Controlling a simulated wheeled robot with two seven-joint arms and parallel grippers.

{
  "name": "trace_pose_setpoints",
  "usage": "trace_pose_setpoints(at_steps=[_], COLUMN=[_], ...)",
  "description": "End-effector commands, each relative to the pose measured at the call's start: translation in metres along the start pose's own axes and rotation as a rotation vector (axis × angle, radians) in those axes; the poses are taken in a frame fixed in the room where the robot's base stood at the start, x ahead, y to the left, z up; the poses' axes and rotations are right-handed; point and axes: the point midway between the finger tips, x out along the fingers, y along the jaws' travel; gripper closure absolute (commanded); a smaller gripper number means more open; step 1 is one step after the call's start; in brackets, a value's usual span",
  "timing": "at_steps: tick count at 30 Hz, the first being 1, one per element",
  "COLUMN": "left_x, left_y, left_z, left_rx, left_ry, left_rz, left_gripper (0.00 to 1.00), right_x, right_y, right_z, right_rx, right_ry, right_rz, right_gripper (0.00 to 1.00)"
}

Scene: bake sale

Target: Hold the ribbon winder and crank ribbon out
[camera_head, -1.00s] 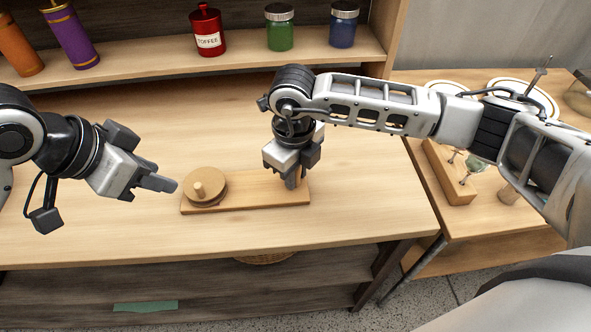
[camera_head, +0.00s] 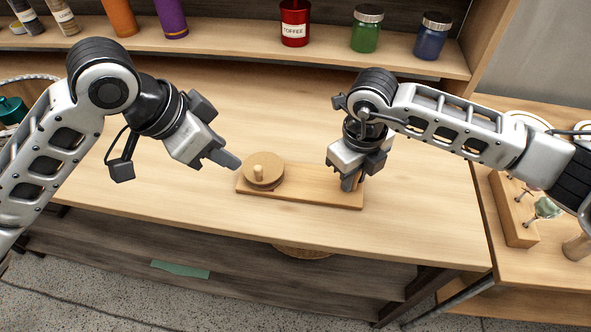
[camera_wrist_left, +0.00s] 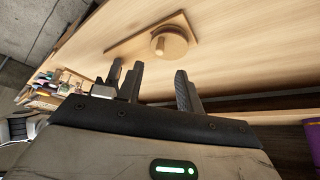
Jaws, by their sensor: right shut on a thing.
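The ribbon winder (camera_head: 300,183) is a flat wooden board lying on the wooden counter. A round wooden disc (camera_head: 272,163) with an upright peg handle (camera_head: 258,173) sits at its left end. The winder also shows in the left wrist view (camera_wrist_left: 137,37), its disc and peg at the top. My right gripper (camera_head: 350,182) is shut on the right end of the winder; its fingertips partly hide that end. My left gripper (camera_head: 232,160) is just left of the disc, apart from it. In the left wrist view (camera_wrist_left: 160,85) its fingers stand apart with nothing between them.
A shelf (camera_head: 240,50) behind holds a red toffee tin (camera_head: 295,22), a green jar (camera_head: 366,32) and a blue jar (camera_head: 432,40). A side table at the right holds a wooden block (camera_head: 513,215). The counter around the winder is clear.

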Motion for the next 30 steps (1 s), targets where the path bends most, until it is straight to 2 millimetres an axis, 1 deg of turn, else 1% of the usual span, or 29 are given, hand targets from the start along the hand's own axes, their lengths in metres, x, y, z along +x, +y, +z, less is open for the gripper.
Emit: trace_pose_setpoints(at_steps=[1,10,11,12,14,17,24,27,30], left_x=[0.001,0.001,0.001,0.001,0.003,0.012,0.039,0.045,0.047], left_y=[0.0,0.0,0.0,0.0,-0.001,-0.005,-0.013,-0.016,-0.019], left_z=[0.0,0.0,0.0,-0.001,-0.004,-0.019,-0.074,-0.091,-0.102], left_rx=[0.0,0.0,0.0,-0.002,-0.009,-0.04,-0.156,-0.196,-0.226], left_ry=[0.0,0.0,0.0,-0.001,-0.007,-0.037,-0.204,-0.271,-0.318], left_rz=[0.0,0.0,0.0,0.001,0.004,0.019,0.011,-0.023,-0.058], left_gripper=[0.64,0.64,0.72,0.83,1.0,1.0,1.0,1.0,1.0], right_x=[0.006,0.006,0.006,0.006,0.006,0.006,0.006,0.006,0.006], right_y=[0.002,0.002,0.002,0.002,0.002,0.002,0.002,0.002,0.002], right_z=[-0.003,-0.003,-0.003,-0.003,-0.003,-0.003,-0.003,-0.003,-0.003], right_rx=[-0.002,-0.002,-0.002,-0.002,-0.002,-0.002,-0.002,-0.002,-0.002], right_ry=[0.012,0.012,0.012,0.012,0.012,0.012,0.013,0.013,0.013], right_rz=[0.002,0.002,0.002,0.002,0.002,0.002,0.002,0.002,0.002], right_gripper=[1.0,1.0,1.0,1.0,1.0,1.0,1.0,1.0,1.0])
